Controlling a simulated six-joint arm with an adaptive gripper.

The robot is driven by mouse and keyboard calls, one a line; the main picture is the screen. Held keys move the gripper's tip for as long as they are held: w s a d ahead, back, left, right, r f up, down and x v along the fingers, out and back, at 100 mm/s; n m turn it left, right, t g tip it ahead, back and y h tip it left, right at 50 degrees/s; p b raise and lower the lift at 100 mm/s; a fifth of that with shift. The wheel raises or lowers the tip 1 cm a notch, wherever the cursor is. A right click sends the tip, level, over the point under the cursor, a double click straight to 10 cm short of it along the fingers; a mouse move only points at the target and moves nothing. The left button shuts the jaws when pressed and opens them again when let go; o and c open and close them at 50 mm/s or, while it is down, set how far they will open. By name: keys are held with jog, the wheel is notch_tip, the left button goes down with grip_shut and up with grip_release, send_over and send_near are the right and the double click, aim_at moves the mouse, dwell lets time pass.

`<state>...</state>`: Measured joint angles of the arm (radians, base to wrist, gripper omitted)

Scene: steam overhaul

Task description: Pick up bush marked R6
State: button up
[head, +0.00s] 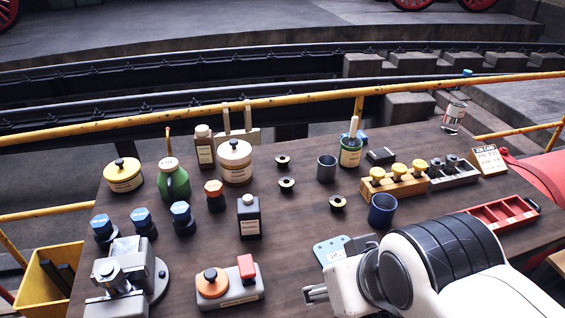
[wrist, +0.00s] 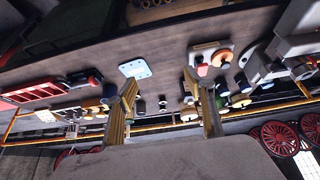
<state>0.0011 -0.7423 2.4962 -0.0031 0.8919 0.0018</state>
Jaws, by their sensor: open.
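Several small dark ring-shaped parts with pale centres, which look like bushes, stand apart on the brown table: one at the back (head: 283,161), one in the middle (head: 287,184) and one nearer the front right (head: 338,204). Their markings are too small to read, so I cannot tell which is R6. My gripper (head: 316,293) is at the table's front, nearer the camera than all of these parts. In the wrist view my gripper (wrist: 160,80) has its two fingers spread wide with nothing held between them.
A blue cup (head: 382,212) and a grey cup (head: 327,168) stand near the rings. A dark bottle (head: 250,218) is to their left. A wooden block with yellow knobs (head: 394,188) and a red tray (head: 488,215) lie right. A two-button box (head: 229,290) is left of my gripper.

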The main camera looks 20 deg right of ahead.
jog(key=w+d+t+h, duration=0.15)
jog(key=w+d, duration=0.25)
jog(key=w, duration=1.2)
jog(key=w+d+t, duration=0.3)
jog(key=w, duration=1.3)
jog(key=w+d+f+t, duration=0.2)
jog(key=w+f, duration=0.3)
jog(key=w, duration=0.6)
jog(key=n+y, duration=0.2)
jog(key=y, duration=0.1)
send_near(283, 161)
jog(key=shift+w+d+f+t, duration=0.1)
jog(key=shift+w+f+t, duration=0.2)
jog(key=shift+w+t, duration=0.15)
jog(key=shift+w+f+y, duration=0.2)
jog(key=shift+f+y, duration=0.15)
jog(key=shift+f, duration=0.15)
jog(key=shift+w, duration=0.15)
jog(key=shift+x, duration=1.15)
jog(key=shift+w+f, duration=0.1)
jog(key=shift+w, duration=0.05)
